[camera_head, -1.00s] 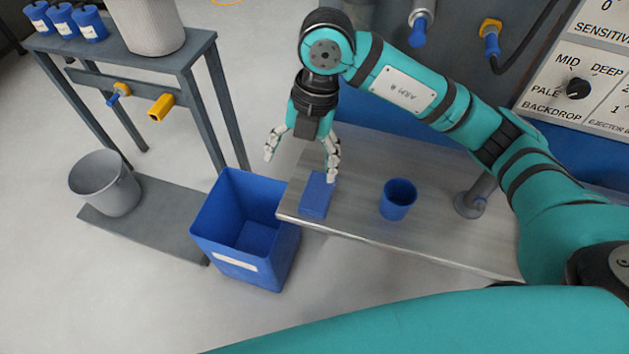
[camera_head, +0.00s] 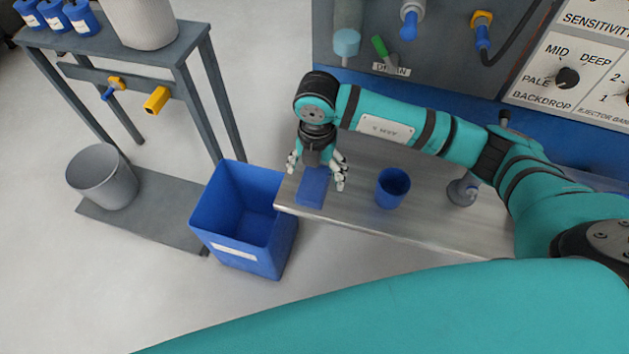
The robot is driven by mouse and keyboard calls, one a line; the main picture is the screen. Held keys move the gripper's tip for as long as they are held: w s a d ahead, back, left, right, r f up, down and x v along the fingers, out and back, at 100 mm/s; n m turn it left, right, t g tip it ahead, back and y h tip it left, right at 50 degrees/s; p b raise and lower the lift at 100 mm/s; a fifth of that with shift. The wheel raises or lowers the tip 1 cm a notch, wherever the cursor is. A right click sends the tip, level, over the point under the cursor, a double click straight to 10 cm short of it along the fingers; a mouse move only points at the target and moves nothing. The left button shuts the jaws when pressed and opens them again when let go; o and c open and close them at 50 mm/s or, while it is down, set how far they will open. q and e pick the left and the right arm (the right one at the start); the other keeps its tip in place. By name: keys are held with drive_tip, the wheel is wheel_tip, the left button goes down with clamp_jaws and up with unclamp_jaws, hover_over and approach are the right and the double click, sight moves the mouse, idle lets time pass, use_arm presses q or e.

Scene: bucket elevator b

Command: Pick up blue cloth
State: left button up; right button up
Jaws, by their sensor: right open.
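The blue cloth (camera_head: 312,187) lies flat as a small folded rectangle near the left end of the metal bench (camera_head: 345,216). My right gripper (camera_head: 316,180) is open above the cloth and points down, its fingers spread to either side of it. I cannot tell whether the fingertips touch the cloth or the bench. A large teal arm part crosses the bottom of the view, but no left gripper shows.
A blue cup (camera_head: 392,188) stands on the bench right of the cloth. A blue bin (camera_head: 243,218) stands open left of the bench. A grey bucket (camera_head: 103,177) and a grey stand (camera_head: 120,50) are farther left. A control panel (camera_head: 570,70) is behind.

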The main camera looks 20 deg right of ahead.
sight(314, 181)
drive_tip(key=shift+w+a+f+p, duration=0.15)
drive_tip(key=shift+f+p, duration=0.1)
drive_tip(key=shift+f, duration=0.95)
drive_tip(key=shift+w+f+p, duration=0.1)
drive_tip(key=shift+f+p, duration=0.15)
drive_tip(key=shift+f, duration=0.9)
drive_tip(key=c, duration=1.3)
